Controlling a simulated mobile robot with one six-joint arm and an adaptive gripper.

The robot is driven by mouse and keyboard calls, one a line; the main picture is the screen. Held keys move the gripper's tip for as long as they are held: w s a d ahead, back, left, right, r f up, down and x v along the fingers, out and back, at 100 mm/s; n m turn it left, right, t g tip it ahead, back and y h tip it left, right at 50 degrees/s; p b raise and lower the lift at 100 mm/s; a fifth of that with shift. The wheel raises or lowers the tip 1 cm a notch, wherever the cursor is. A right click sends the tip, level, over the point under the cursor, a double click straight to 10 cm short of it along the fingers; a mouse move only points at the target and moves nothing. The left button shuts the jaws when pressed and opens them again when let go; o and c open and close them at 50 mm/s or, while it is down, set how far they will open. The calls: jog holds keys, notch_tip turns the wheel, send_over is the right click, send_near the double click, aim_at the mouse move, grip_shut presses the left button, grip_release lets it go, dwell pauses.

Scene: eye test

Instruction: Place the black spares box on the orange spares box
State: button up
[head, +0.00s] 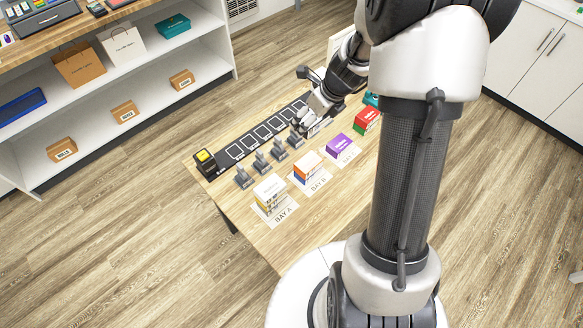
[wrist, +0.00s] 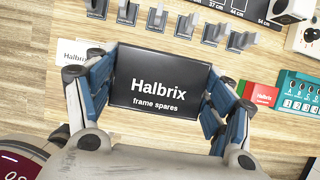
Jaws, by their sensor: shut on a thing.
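The black spares box (wrist: 157,66), printed "Halbrix frame spares", is between the blue-padded fingers of my gripper (wrist: 157,100) in the wrist view. The gripper is shut on it, with pads at its left and right sides. In the head view my gripper (head: 312,118) is over the far part of the table, near the black strip; the black box cannot be made out clearly there. A box with an orange side (head: 308,170) and a pale top stands in a stack at Bay B, with blue below the orange. The orange box is not seen in the wrist view.
A pale stack (head: 270,191) stands at Bay A and a purple box (head: 340,147) at Bay C. A red box (head: 367,120) is farther right, with a teal device (wrist: 298,95) beside it. Several grey upright holders (head: 262,161) line the black strip (head: 262,133).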

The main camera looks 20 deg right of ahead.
jog(key=b, duration=0.8)
send_over(305, 159)
jog(key=s, duration=0.1)
jog(key=f, duration=1.4)
jog(key=shift+s+d+f, duration=0.1)
jog(key=shift+s+d, duration=0.1)
jog(key=shift+d, duration=0.2)
jog(key=shift+f+b, duration=1.3)
jog(key=shift+f, duration=0.9)
jog(key=shift+f, duration=0.2)
jog(key=o, duration=1.1)
jog(key=shift+r, duration=0.1)
